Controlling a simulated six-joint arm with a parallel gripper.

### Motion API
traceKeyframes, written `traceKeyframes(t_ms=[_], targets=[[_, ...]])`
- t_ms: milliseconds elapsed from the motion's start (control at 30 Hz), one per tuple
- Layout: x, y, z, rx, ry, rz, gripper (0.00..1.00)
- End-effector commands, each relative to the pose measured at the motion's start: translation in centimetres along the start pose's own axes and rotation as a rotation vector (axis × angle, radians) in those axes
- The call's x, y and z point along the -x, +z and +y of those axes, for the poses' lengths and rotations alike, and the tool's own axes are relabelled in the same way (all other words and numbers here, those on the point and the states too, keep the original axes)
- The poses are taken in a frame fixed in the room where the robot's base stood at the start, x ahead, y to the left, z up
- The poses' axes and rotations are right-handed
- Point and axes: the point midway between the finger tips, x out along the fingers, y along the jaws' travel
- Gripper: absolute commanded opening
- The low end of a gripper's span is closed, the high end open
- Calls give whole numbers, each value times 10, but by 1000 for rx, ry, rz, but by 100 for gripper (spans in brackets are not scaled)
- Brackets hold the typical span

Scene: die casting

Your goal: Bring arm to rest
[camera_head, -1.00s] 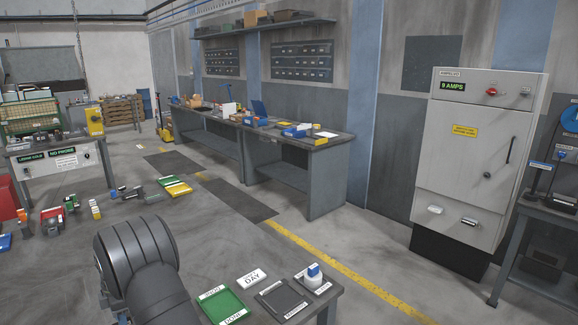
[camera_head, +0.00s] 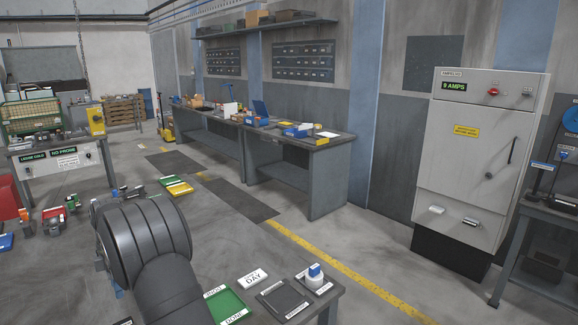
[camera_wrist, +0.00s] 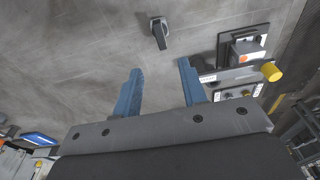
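My gripper (camera_wrist: 160,68) shows in the wrist view with two blue fingers apart and nothing between them. A dark lever-like part (camera_wrist: 159,33) is visible beyond the fingertips on a grey surface, clear of them. In the head view my dark arm fills the lower left, above the near bench (camera_head: 205,206); it hides most of my gripper.
Small parts and a yellow tray (camera_head: 180,189) lie farther back. A grey cabinet (camera_head: 478,160) stands at right.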

Motion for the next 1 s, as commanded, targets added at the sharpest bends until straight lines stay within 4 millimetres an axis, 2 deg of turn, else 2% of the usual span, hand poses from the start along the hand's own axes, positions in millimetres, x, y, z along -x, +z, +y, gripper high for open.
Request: traceKeyframes(t_ms=[33,200,233,267,300,400,1000], targets=[[12,0,1,0,4,0,38],[46,0,1,0,4,0,38],[52,0,1,0,4,0,38],[50,0,0,0,-1,0,38],[37,0,-1,0,-5,0,38],[16,0,-1,0,-6,0,38],[-105,0,-1,0,-5,0,38]])
